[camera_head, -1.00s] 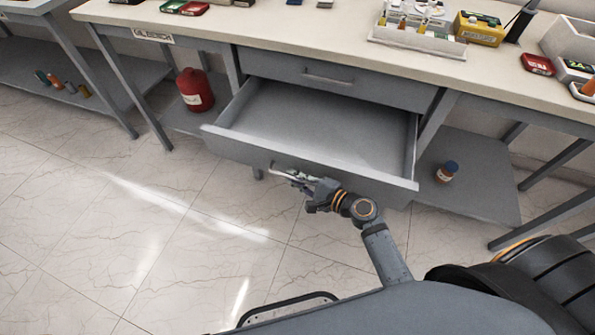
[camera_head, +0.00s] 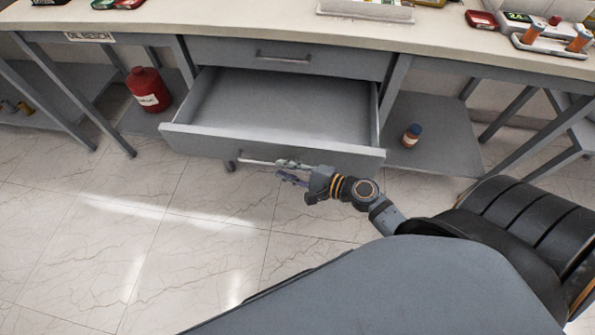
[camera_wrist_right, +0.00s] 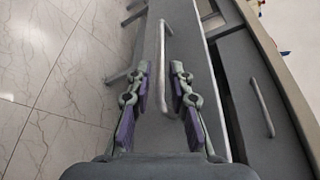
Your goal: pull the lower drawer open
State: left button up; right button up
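The lower drawer (camera_head: 215,144) is pulled well out from under the bench, and its empty grey inside shows. Its bar handle (camera_head: 256,162) is on the front panel. My right gripper (camera_head: 287,171) is at the handle's right part, in front of the panel. In the right wrist view the handle (camera_wrist_right: 161,48) runs between the two spread fingers of my right gripper (camera_wrist_right: 159,75), with space on both sides. The fingers look open and not clamped on it. My left gripper is not in view.
The closed upper drawer (camera_head: 290,58) is above. A red container (camera_head: 148,90) stands on the left lower shelf, and a small brown bottle with a blue cap (camera_head: 411,136) on the right one. The tiled floor (camera_head: 130,230) in front is clear.

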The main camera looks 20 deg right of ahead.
jog(key=shift+v, duration=2.6)
jog(key=s+d+f+n+g+h, duration=0.15)
jog(key=d+f, duration=0.25)
jog(key=f, duration=0.4)
jog(key=d+f+n+g+h, duration=0.1)
jog(key=d+f+n+h, duration=0.15)
jog(key=f, duration=0.55)
jog(key=s+d+f+n+g+h, duration=0.35)
jog(key=s+f, duration=0.25)
jog(key=f, duration=0.5)
jog(key=s+d+f+n+g+h, duration=0.2)
jog(key=s+d+f+n, duration=0.15)
jog(key=s+f, duration=0.5)
jog(key=s+a+f+n+g, duration=0.3)
jog(key=s+f+n, duration=0.2)
jog(key=s+f, duration=0.25)
pick_arm(q)
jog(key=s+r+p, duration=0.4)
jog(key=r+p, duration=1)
jog(key=p, duration=0.1)
jog(key=shift+p, duration=0.3)
pick_arm(e)
jog(key=s+r+n, duration=0.1)
jog(key=s+r, duration=0.4)
jog(key=r, duration=0.8)
jog(key=shift+a+h, duration=0.2)
jog(key=shift+h, duration=0.25)
jog(key=shift+f, duration=0.15)
